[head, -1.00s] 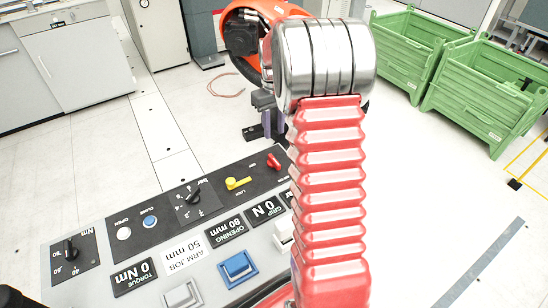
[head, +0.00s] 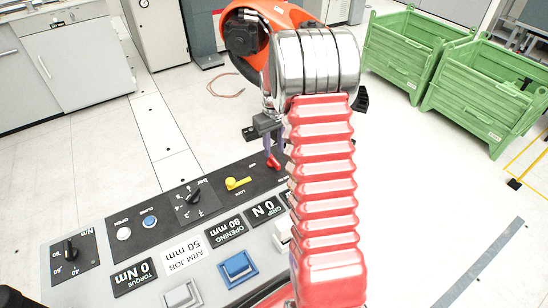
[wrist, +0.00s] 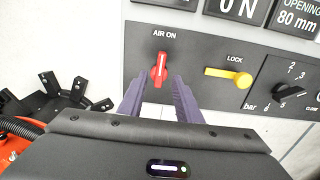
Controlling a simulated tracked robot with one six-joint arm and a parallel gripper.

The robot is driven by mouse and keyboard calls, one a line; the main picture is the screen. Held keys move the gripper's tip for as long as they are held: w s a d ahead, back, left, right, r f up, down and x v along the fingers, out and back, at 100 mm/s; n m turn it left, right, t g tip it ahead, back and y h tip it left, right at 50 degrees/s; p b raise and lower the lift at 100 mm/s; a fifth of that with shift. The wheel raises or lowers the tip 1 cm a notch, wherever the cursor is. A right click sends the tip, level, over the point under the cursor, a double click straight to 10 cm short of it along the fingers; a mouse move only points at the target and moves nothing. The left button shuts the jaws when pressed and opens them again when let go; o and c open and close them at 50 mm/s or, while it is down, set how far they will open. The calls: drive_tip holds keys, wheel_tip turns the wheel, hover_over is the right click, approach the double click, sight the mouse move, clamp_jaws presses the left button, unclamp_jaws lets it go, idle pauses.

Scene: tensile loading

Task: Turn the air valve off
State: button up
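The air valve is a small red handle (wrist: 159,68) on a black panel strip, under a label reading AIR ON. In the wrist view the handle points up and down the picture. It also shows in the head view (head: 273,162). My gripper (wrist: 160,78) is open, with its purple fingers pointing at the panel. In the wrist view the handle lies between the two fingertips, with a gap on each side. Whether the tips reach down to handle height I cannot tell. In the head view my arm partly hides the gripper.
A yellow LOCK lever (wrist: 229,77) is right of the valve in the wrist view, with a black bar knob (wrist: 279,88) beyond it. The console also carries a blue button (head: 238,268) and display plates. Green crates (head: 488,100) stand on the floor at right.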

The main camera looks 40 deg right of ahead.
sight(274, 159)
drive_tip(key=shift+f, duration=2.6)
drive_tip(key=shift+c, duration=0.2)
clamp_jaws()
